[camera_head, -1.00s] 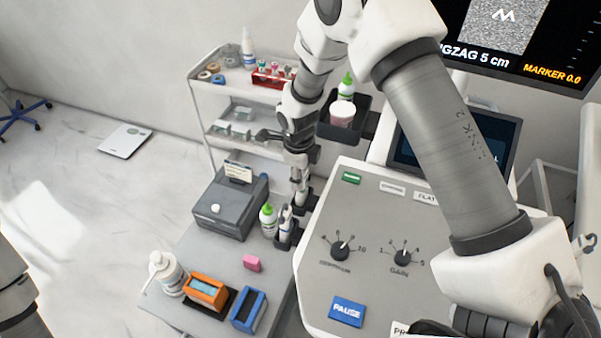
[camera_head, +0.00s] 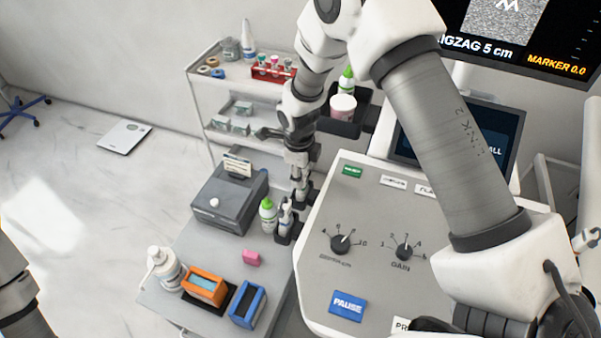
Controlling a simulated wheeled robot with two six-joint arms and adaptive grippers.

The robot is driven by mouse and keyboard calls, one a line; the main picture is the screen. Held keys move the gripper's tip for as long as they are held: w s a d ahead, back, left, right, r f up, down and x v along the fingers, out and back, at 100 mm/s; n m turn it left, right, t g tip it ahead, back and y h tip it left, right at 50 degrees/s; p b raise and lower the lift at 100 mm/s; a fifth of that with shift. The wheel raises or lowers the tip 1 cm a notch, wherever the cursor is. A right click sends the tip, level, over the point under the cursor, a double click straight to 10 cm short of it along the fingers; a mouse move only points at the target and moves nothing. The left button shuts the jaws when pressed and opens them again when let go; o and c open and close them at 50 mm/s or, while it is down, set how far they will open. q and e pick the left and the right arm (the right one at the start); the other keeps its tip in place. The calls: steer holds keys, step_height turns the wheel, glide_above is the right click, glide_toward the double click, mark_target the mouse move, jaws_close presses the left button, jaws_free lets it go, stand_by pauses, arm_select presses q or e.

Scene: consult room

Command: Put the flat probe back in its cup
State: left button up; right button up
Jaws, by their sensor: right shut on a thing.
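My right arm reaches over the console from the right, and its gripper (camera_head: 299,178) points down beside the console's left edge. It is shut on a small pale thing, seemingly the flat probe, mostly hidden by the fingers. Its lower end is at a dark cup (camera_head: 307,194) on the console's side; I cannot tell whether it is inside or just above. Nearer me, another dark cup (camera_head: 284,238) holds a white probe-like thing (camera_head: 285,216). Only a link of my left arm shows at the lower left; its gripper is out of view.
A green-capped bottle (camera_head: 267,215) stands close to the cups. A grey printer-like box (camera_head: 229,197), pink block (camera_head: 252,258), pump bottle (camera_head: 165,269), orange box (camera_head: 204,286) and blue box (camera_head: 248,306) share the side table. The console (camera_head: 375,270) is to the right.

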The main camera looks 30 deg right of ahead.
steer(key=shift+f, duration=0.1)
steer(key=o, duration=1.1)
